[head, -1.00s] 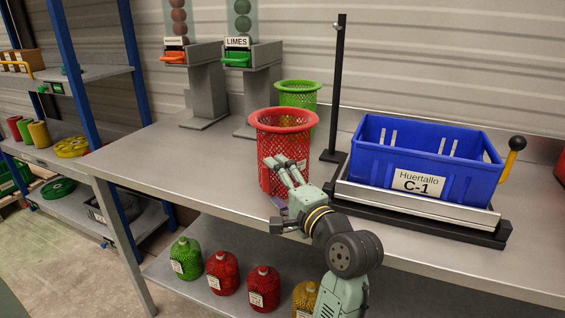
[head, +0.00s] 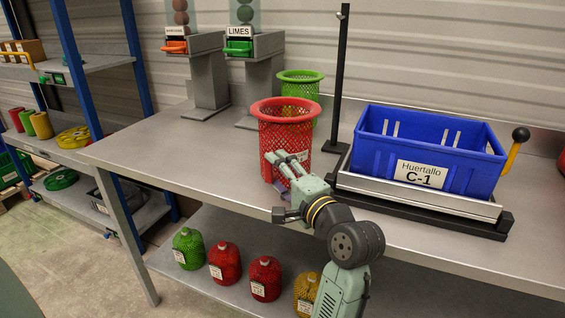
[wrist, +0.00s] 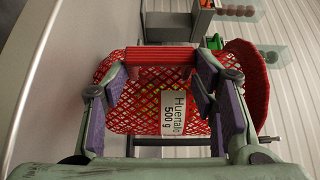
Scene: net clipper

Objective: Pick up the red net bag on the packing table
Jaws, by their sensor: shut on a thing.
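The red net bag (head: 294,143) stands upright on the grey packing table (head: 200,155), a mesh cylinder with a wide red rim. My gripper (head: 282,172) reaches it from the front and is shut on its lower body. In the wrist view the bag (wrist: 145,88) lies between the finger pads of my gripper (wrist: 160,78). Its white label reads "Huertallo 500 g". Some green shows through the mesh. In the head view my fingers hide part of the label. I cannot tell any gap under the bag.
A green net bag (head: 301,79) stands close behind the red one. A black post (head: 340,80) and a blue crate (head: 375,150) marked C-1 are to the right. Grey dispensers (head: 209,80) stand at the back left. Filled bags (head: 225,263) sit on the lower shelf. The table's left part is clear.

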